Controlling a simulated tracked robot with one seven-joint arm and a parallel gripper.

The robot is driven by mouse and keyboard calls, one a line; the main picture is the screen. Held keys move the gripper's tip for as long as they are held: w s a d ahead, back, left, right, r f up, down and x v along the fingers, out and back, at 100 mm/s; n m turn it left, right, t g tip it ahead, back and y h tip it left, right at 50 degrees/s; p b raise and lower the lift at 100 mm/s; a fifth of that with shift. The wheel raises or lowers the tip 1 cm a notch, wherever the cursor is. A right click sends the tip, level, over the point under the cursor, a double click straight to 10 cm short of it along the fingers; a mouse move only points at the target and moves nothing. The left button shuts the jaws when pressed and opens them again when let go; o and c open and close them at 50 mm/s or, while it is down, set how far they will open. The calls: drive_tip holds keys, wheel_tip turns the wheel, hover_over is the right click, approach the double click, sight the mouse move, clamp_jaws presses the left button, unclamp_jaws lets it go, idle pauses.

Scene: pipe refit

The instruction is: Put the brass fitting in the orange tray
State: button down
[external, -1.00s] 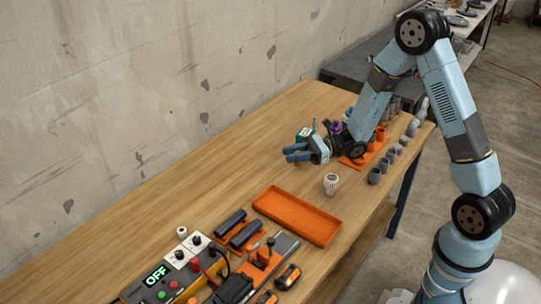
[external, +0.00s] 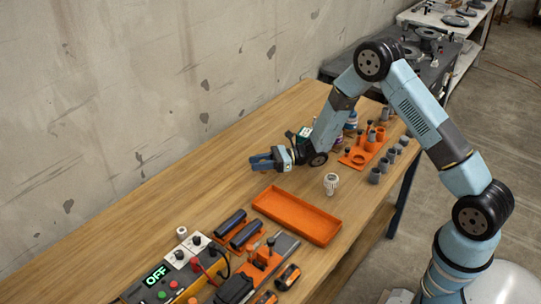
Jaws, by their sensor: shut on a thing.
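My gripper (external: 263,161) is above the table, to the left of and beyond the orange tray, with its blue fingers pointing left. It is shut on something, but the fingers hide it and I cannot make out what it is. The orange tray (external: 321,238) lies flat in the middle of the table and looks empty. I cannot pick out a brass fitting for certain anywhere in this view.
A pale ribbed fitting (external: 331,184) stands just beyond the tray. Grey pipe fittings (external: 374,176) line the right edge beside an orange rack (external: 356,159). A control box (external: 163,285) and tools fill the near end. Bare wood lies left of the tray.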

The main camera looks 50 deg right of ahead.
drive_tip(key=shift+w+f, duration=0.3)
drive_tip(key=shift+f, duration=0.25)
wheel_tip(320, 180, down, 3)
drive_tip(key=shift+r, duration=0.15)
drive_tip(key=c, duration=0.8)
unclamp_jaws()
drive_tip(key=shift+r, duration=0.1)
